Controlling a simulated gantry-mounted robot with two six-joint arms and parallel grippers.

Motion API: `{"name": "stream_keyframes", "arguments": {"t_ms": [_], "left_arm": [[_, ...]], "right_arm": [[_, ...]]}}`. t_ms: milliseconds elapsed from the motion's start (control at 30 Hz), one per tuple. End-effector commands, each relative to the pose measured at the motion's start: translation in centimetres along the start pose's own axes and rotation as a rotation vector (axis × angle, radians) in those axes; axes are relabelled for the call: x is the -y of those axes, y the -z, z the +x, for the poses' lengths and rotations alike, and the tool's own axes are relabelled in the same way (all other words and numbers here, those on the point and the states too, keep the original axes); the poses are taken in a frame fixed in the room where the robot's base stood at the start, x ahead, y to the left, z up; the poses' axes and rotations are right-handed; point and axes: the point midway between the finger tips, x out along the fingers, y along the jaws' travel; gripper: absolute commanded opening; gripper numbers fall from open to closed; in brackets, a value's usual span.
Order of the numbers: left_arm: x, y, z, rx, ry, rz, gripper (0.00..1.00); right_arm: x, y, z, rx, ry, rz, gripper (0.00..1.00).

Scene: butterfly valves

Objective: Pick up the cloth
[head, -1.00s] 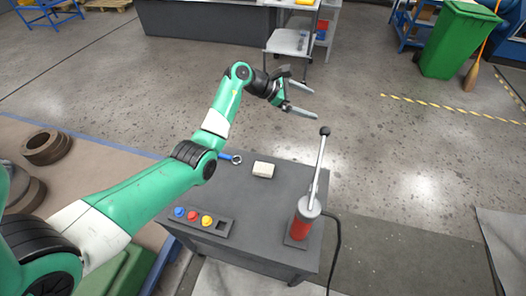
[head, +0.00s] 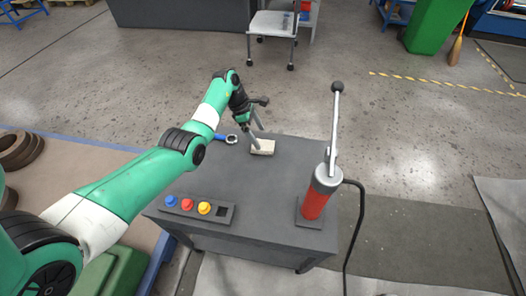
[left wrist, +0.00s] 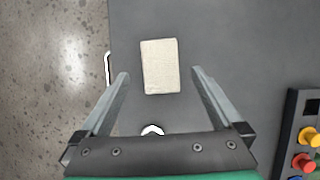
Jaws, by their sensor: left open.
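The cloth (head: 264,148) is a small pale beige rectangle lying flat on the dark grey table (head: 262,190), near its back edge. It also shows in the left wrist view (left wrist: 160,66), just beyond and between the fingertips. My left gripper (head: 256,138) is open and points down at the cloth, with a finger partly overlapping it in the head view. In the left wrist view the fingers (left wrist: 160,75) stand apart on either side of the cloth with nothing between them touching. Whether the fingertips reach table height is unclear. My right gripper is in neither view.
A blue-handled ring tool (head: 227,138) lies left of the cloth. A panel with blue, red and yellow buttons (head: 198,209) sits at the table's front left. A red cylinder with a tall lever (head: 315,203) stands at the right. The table's middle is clear.

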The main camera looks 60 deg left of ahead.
Motion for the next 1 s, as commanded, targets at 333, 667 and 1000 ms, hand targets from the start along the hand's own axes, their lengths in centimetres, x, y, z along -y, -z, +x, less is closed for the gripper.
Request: {"name": "stream_keyframes", "arguments": {"t_ms": [333, 667, 1000], "left_arm": [[0.1, 1.0, 4.2, 0.001, -0.001, 0.002, 1.0], [0.1, 0.7, 5.0, 0.001, -0.002, 0.0, 0.98], [0.1, 0.7, 5.0, 0.001, -0.002, 0.0, 0.37]], "right_arm": [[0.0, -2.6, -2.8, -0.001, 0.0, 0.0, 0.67], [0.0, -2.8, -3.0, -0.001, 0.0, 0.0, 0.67], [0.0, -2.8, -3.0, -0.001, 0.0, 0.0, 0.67]]}}
